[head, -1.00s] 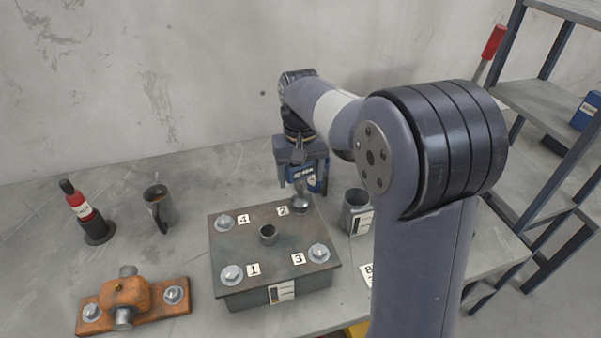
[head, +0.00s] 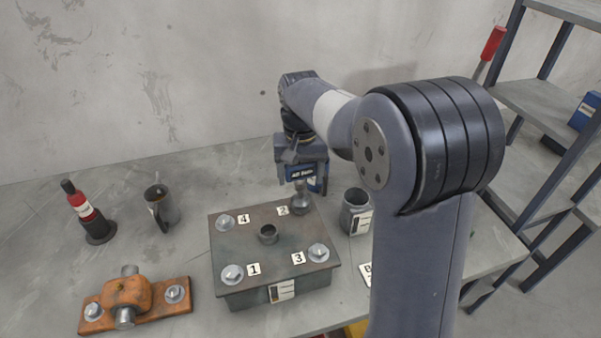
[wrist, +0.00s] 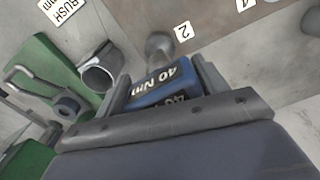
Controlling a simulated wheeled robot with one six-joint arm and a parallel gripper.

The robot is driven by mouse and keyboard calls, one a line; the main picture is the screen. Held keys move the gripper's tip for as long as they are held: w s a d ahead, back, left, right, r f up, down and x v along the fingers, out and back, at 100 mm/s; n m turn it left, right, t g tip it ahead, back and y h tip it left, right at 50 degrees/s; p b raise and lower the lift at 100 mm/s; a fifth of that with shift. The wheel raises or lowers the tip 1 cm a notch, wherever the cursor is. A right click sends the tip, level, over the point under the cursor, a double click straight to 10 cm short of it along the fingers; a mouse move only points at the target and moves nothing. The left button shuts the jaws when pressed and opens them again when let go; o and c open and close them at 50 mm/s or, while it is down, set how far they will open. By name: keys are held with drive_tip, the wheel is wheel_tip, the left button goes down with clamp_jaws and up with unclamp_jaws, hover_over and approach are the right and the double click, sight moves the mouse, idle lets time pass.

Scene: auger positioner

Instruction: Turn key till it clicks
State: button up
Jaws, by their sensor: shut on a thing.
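The blue key (head: 300,173), marked 40 Nm in the wrist view (wrist: 165,86), is held upright between the fingers of my gripper (head: 301,183). My gripper is shut on it. The key's grey socket end (head: 301,204) is down at the bolt position by label 2 (head: 283,211), at the back right corner of the grey steel block (head: 240,250). The socket also shows in the wrist view (wrist: 160,46). The bolt under it is hidden, so I cannot tell how deeply it is seated. Bolts 1 (head: 232,274), 3 (head: 318,252) and 4 (head: 225,222) are uncovered.
A grey cup (head: 355,213) stands close right of the block. An orange clamp on a plate (head: 124,296) lies front left. A mug (head: 163,207) and a red bottle (head: 85,207) stand at the back left. A shelf rack (head: 550,105) is on the right.

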drive_tip(key=shift+m+p, duration=0.35)
drive_tip(key=shift+m, duration=0.85)
drive_tip(key=shift+m+p, duration=0.35)
drive_tip(key=shift+m, duration=0.85)
drive_tip(key=shift+m+p, duration=0.3)
drive_tip(key=shift+m, duration=0.8)
